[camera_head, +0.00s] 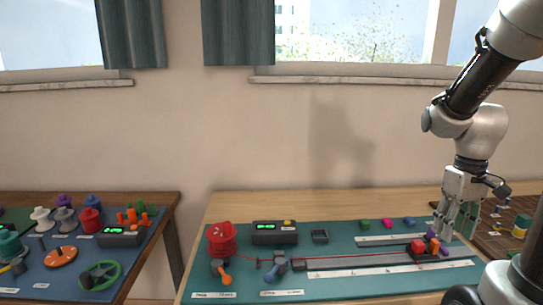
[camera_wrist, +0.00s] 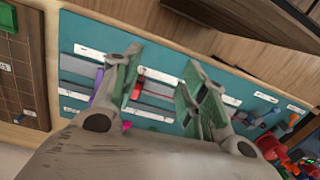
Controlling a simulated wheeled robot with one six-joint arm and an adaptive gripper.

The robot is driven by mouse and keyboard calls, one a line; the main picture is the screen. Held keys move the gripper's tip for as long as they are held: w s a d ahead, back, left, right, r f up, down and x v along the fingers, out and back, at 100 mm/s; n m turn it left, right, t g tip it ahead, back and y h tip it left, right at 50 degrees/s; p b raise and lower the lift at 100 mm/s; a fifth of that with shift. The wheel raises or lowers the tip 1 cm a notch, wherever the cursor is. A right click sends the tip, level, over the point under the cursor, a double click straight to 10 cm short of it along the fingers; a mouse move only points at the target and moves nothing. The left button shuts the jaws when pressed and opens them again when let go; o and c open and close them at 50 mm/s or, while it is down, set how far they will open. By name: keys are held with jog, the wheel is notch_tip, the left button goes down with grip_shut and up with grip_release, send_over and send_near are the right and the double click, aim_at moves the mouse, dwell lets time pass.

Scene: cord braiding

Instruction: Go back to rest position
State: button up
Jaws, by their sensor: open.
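My gripper (camera_head: 456,222) hangs pointing down over the right end of the teal mat (camera_head: 340,285) in the head view. In the wrist view my gripper (camera_wrist: 160,90) has its two fingers spread apart, with nothing held between them. A thin red cord (camera_head: 345,256) runs along the rail toward a red spool (camera_head: 221,240) at the mat's left. The finger hides part of the purple piece.
A second table (camera_head: 172,203) with coloured parts stands at left. A brown board (camera_head: 500,236) lies at right. The space above the mat's middle is clear.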

jog(key=s+a+r+m+t, duration=0.1)
jog(key=s+a+r+t, duration=0.4)
jog(key=r, duration=0.6)
jog(key=s+a, duration=0.2)
jog(key=shift+s+a, duration=0.4)
